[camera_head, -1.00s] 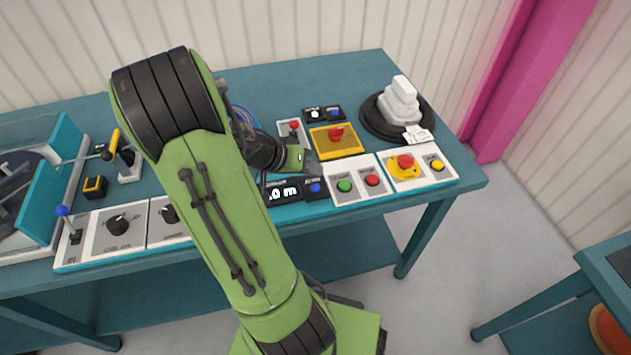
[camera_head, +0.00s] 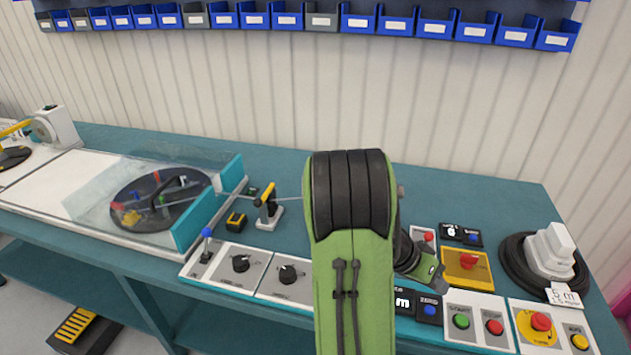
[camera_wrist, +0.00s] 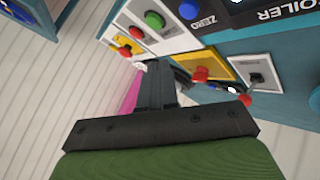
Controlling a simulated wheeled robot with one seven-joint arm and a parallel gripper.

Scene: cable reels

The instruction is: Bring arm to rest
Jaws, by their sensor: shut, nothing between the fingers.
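My green arm rises in front of the teal workbench (camera_head: 300,165) in the head view, its black-banded elbow hiding part of the bench top. My gripper (camera_head: 440,284) is beyond the elbow on the right, over the control panels near the yellow panel. In the wrist view my gripper (camera_wrist: 154,72) shows dark fingers together with nothing between them. The yellow panel with a red button (camera_head: 467,263) lies just right of the gripper. Whether the gripper touches any panel cannot be told.
A black cable coil with a white stacked block (camera_head: 548,250) sits at the right end. Green (camera_head: 461,321) and red buttons line the front edge. A reel under a clear cover (camera_head: 160,198) is at left. Blue bins (camera_head: 435,24) hang on the wall. The back bench strip is clear.

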